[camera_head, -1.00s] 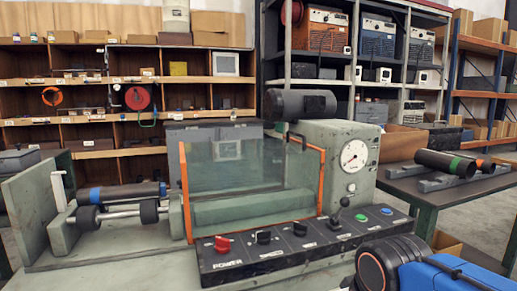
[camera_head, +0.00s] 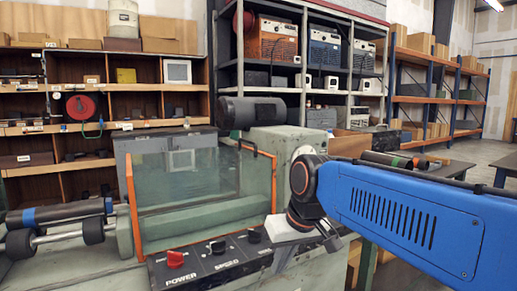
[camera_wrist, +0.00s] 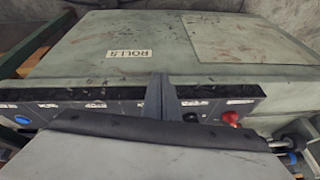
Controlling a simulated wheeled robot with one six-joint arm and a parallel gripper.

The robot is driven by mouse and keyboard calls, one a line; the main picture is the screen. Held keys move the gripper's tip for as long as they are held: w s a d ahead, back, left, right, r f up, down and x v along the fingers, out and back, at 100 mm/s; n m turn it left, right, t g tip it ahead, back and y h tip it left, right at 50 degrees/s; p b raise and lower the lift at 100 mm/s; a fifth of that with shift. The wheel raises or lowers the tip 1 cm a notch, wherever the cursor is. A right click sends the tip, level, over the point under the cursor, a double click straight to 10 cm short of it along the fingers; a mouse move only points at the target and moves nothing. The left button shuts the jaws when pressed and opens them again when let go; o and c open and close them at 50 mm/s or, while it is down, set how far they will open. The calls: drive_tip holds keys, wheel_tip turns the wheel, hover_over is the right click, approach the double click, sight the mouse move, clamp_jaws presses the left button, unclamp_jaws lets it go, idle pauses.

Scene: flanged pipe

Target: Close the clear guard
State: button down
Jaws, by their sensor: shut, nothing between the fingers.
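The clear guard (camera_head: 190,190) is a see-through panel with orange edges. It stands upright on the grey-green machine, behind the control panel (camera_head: 215,256). My gripper (camera_head: 281,264) is in front of the machine, over the right part of the control panel, apart from the guard and to its right. Its fingers point down and are shut with nothing between them. In the wrist view my gripper (camera_wrist: 163,100) shows as a narrow grey piece in front of the control strip and its knobs. I cannot make out the guard in the wrist view.
Dark rollers (camera_head: 60,225) lie left of the guard. A dark motor cylinder (camera_head: 264,111) sits behind it. My blue arm fills the right side. A bench with dark pipes (camera_head: 385,160) stands behind my arm. A red knob (camera_head: 175,259) is on the panel.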

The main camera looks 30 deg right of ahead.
sight(128, 175)
drive_tip(key=w+d+r+y, duration=0.1)
drive_tip(key=w+d+r, duration=0.5)
drive_tip(key=w+r, duration=0.35)
drive_tip(key=w+d+r+y, duration=0.2)
drive_tip(key=w+d+r, duration=0.3)
drive_tip(key=w+r, duration=0.45)
drive_tip(key=w+d+r+y, duration=0.1)
drive_tip(key=w+d+r, duration=0.5)
drive_tip(key=w+r, duration=0.3)
drive_tip(key=shift+n+t, duration=0.3)
drive_tip(key=shift+t, duration=0.1)
drive_tip(key=x, duration=0.4)
drive_tip(key=a+x, duration=0.1)
drive_tip(key=x, duration=0.3)
drive_tip(key=shift+a+f, duration=0.15)
drive_tip(key=shift+s, duration=0.1)
drive_tip(key=s+a, duration=0.1)
drive_tip(key=a, duration=1.3)
drive_tip(key=s+a, duration=0.1)
drive_tip(key=a, duration=2.8)
drive_tip(key=shift+s, duration=0.4)
drive_tip(key=shift+a, duration=0.25)
